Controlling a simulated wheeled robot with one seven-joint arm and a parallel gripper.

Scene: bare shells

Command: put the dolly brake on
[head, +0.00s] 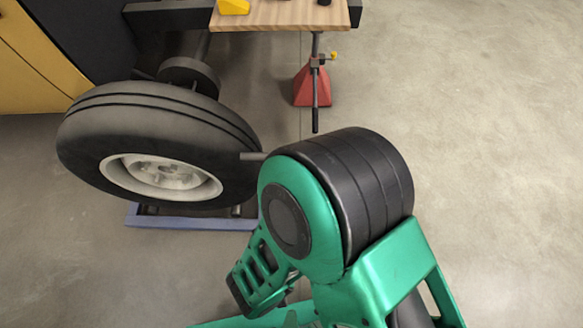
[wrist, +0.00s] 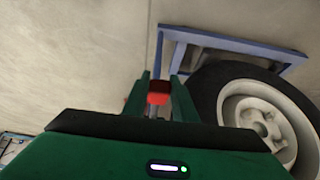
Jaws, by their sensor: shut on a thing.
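The dolly is a low blue frame (head: 165,222) on the floor under a large tyred wheel (head: 85,155). In the wrist view the blue frame (wrist: 215,40) lies beyond my fingers, with the wheel (wrist: 207,88) at the right. My gripper (wrist: 160,76) is shut on a red piece (wrist: 158,97), which looks like the brake lever's grip. Its lower part and where it joins the dolly are hidden. In the head view my green arm covers the area right of the dolly, and I cannot make out the fingertips there.
A wooden-topped bench (head: 285,14) carries a yellow item (head: 234,7) at the top. A red jack stand (head: 312,88) with a dark handle stands below it. A yellow and black body (head: 35,55) fills the upper left. The concrete floor (head: 490,130) at right is clear.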

